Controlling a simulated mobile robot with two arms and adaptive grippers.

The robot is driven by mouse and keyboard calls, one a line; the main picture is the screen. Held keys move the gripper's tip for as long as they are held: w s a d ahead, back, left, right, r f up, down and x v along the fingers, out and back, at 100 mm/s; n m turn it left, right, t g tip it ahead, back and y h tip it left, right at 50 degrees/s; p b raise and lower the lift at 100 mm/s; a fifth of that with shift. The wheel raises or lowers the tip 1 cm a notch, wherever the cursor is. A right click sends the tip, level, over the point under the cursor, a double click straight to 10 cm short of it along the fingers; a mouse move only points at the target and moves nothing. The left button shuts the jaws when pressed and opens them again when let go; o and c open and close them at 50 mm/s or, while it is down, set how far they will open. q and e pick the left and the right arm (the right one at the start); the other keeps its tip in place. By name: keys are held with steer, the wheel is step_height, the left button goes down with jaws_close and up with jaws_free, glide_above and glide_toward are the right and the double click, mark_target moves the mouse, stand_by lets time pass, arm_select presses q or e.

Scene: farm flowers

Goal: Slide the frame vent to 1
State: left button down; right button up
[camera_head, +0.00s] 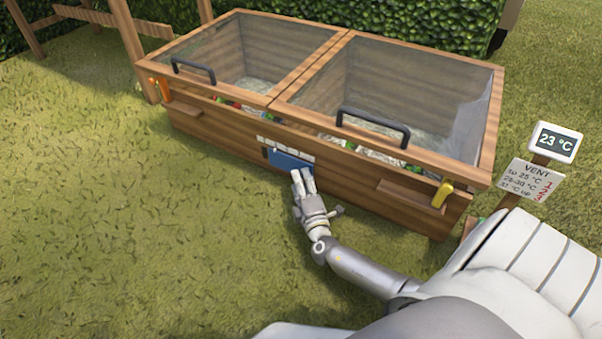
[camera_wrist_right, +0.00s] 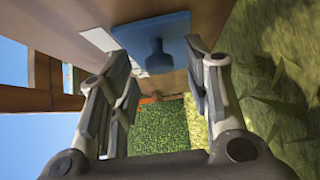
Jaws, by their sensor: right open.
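The wooden cold frame (camera_head: 225,124) stands on the grass. Its vent is a blue sliding plate (camera_head: 287,161) low on the front wall, under a white marked strip (camera_head: 284,149) whose marks are too small to read. In the right wrist view the blue plate (camera_wrist_right: 181,25) carries a blue knob (camera_wrist_right: 158,62). My right gripper (camera_head: 303,174) is at the right part of the plate. In the wrist view its open fingers (camera_wrist_right: 160,68) stand either side of the knob, apart from it. My left gripper is not in view.
A display (camera_head: 556,142) reads 23 °C; the VENT sign (camera_head: 531,180) below pairs temperature ranges with 1, 2 and 3. Two glazed lids with black handles (camera_head: 373,124) top the frame. An orange latch (camera_head: 160,90) and a yellow latch (camera_head: 442,194) sit at the ends. Grass in front is clear.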

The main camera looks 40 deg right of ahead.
steer(key=v, duration=1.1)
steer(key=shift+s, duration=0.15)
